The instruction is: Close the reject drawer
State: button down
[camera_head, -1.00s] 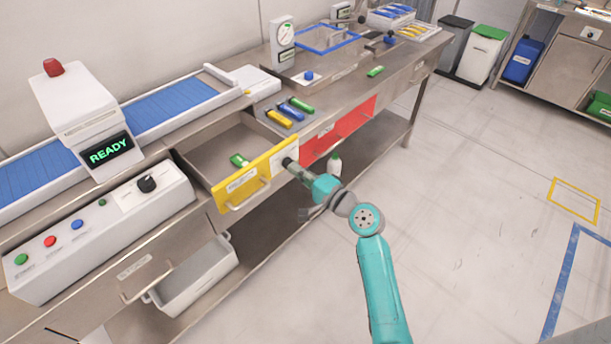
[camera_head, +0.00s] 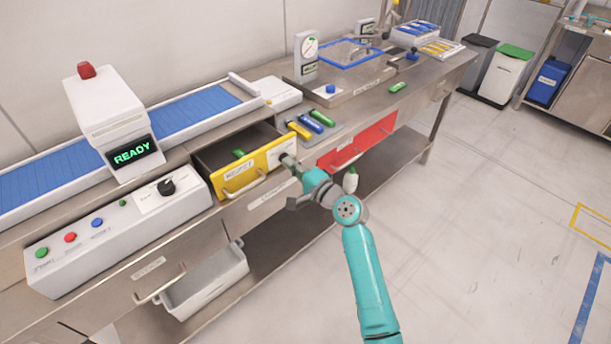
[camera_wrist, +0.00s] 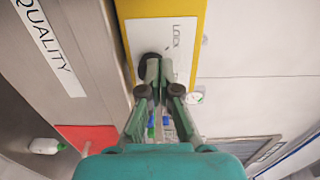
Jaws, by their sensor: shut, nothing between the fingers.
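The reject drawer with its yellow front (camera_head: 238,182) stands partly out of the bench in the head view. A green item (camera_head: 239,153) lies inside it. A metal handle (camera_head: 243,187) is on its front. My gripper (camera_head: 287,160) is shut and empty, with its tips at the right part of the drawer front, by a white label plate. In the wrist view my gripper (camera_wrist: 159,62) has its fingertips over a dark round spot on the white plate (camera_wrist: 165,45), beside the yellow edge. I cannot tell whether they press on it.
A red drawer front (camera_head: 357,142) is to the right, with a white bottle (camera_head: 350,180) below it. A grey bin (camera_head: 205,283) sits under the bench. Several coloured items (camera_head: 310,124) lie on the worktop. The floor at right is clear.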

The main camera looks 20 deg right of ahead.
jog(key=x, duration=0.9)
jog(key=shift+w, duration=0.15)
jog(key=shift+w+a, duration=0.1)
jog(key=shift+r, duration=0.15)
